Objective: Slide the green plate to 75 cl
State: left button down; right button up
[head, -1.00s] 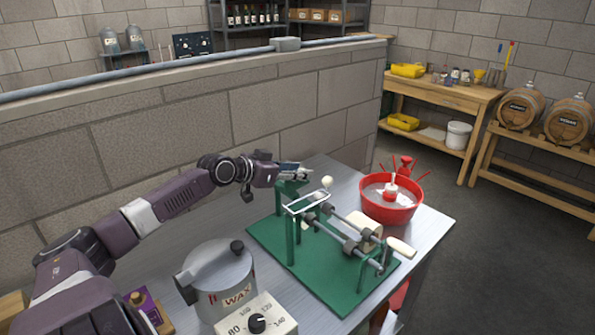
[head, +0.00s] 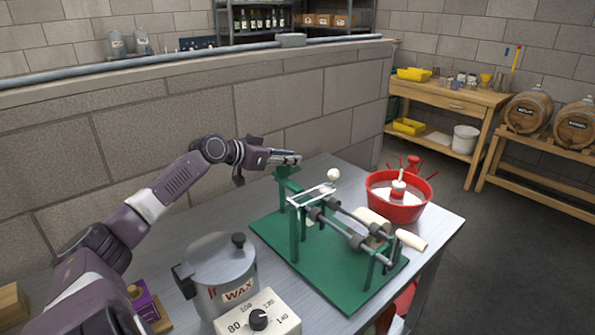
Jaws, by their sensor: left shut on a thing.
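The green labelling stand (head: 345,285) stands on the grey metal bench. Its rollers and a pale label roll (head: 372,222) are at the right. An upright green plate (head: 288,174) stands at the stand's far left end. My left gripper (head: 285,158) is at the top of this plate, shut on it; its fingers partly hide the grip. A scale or a 75 cl mark cannot be read from here. My right gripper is not in view.
A wax pot (head: 222,272) and a dial box (head: 258,318) stand at the front left. A red bowl (head: 400,208) is at the right, beside a pale cylinder (head: 411,240). A block wall (head: 200,120) runs close behind the bench.

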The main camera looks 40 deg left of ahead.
pick_arm(q)
jog(key=shift+a+r, duration=0.15)
jog(key=shift+a, duration=0.05)
jog(key=c, duration=2)
grip_release()
jog(key=shift+c, duration=0.2)
jog(key=shift+o, duration=1.4)
jog(key=shift+a, duration=0.25)
jog(key=shift+s, duration=0.55)
jog(key=v, duration=1.1)
